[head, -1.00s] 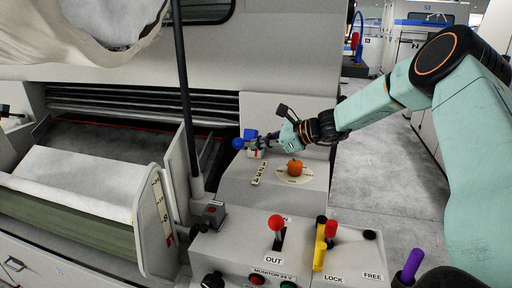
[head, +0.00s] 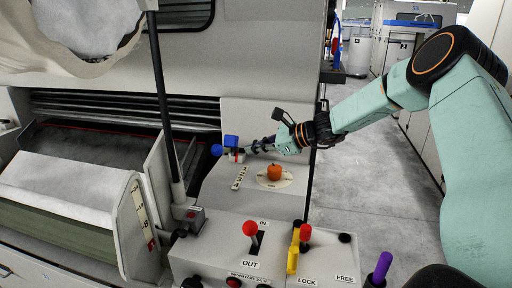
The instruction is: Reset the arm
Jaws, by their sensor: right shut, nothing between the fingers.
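My right arm reaches in from the right, and its gripper (head: 252,147) is shut and empty over the back of the grey control console (head: 228,212). Its fingertips point left, close to a blue ball knob (head: 217,150), a blue block (head: 231,141) and a small white and red part (head: 238,156). Whether they touch the white and red part I cannot tell. An orange knob (head: 274,172) on a round pale dial stands just below the gripper. My left gripper is out of view.
A yellow lever (head: 293,252), a red knob (head: 305,232) and a purple handle (head: 382,266) stand at the front. A dark post (head: 163,110) rises on the left. Grey floor (head: 375,190) is open at right.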

